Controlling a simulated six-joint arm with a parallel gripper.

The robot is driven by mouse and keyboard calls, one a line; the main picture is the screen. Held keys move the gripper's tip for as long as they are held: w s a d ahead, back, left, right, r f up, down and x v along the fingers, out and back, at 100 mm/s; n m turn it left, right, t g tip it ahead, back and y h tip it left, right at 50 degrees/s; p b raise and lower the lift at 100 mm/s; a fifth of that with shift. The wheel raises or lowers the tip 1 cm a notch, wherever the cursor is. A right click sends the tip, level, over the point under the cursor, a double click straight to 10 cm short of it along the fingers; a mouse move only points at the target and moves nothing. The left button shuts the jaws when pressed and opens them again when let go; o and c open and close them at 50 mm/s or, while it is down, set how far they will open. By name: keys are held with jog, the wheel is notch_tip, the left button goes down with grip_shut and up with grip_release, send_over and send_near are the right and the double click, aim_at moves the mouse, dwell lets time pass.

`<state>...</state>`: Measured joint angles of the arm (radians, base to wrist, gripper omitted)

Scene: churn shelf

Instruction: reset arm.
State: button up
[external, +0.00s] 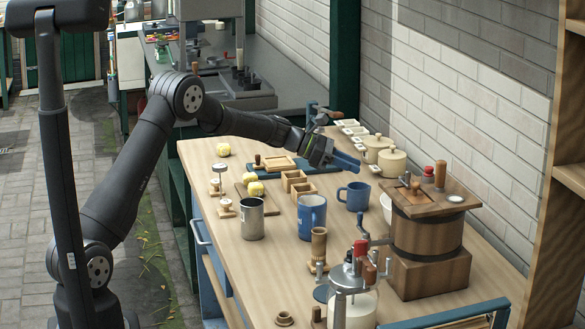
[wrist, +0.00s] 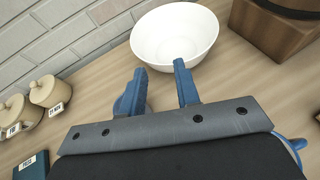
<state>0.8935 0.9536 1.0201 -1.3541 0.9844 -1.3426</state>
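My gripper (external: 347,160) is over the back half of the wooden table (external: 240,290), extended from my dark arm. In the wrist view its two blue fingers (wrist: 160,67) stand apart with nothing between them, so it is open and empty. A white bowl (wrist: 160,38) lies just beyond the fingertips in that view. In the external view the bowl (external: 385,207) is partly hidden by a wooden churn (external: 425,232). Blue mugs (external: 312,217) stand on the table on the near side of my gripper.
Lidded wooden pots (external: 391,163) stand near the brick wall (external: 470,85). A metal cup (external: 251,220), wooden trays (external: 299,187) and yellow lumps (external: 255,189) are on the table. A glass jar with a crank (external: 357,305) is at the front. A wooden shelf rises at the right.

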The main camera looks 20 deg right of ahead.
jog(key=w+a+f+m+g+y, duration=0.1)
jog(key=w+a+m+g+y, duration=0.2)
jog(key=a, duration=0.7)
jog(key=w+a+f+m+g+y, duration=0.2)
jog(key=w+a+m+g+y, duration=0.1)
jog(key=w+a, duration=0.5)
jog(key=shift+w+a+f+m+g+y, duration=0.15)
jog(key=shift+w+a+m+g+y, duration=0.25)
jog(key=shift+a+m, duration=0.65)
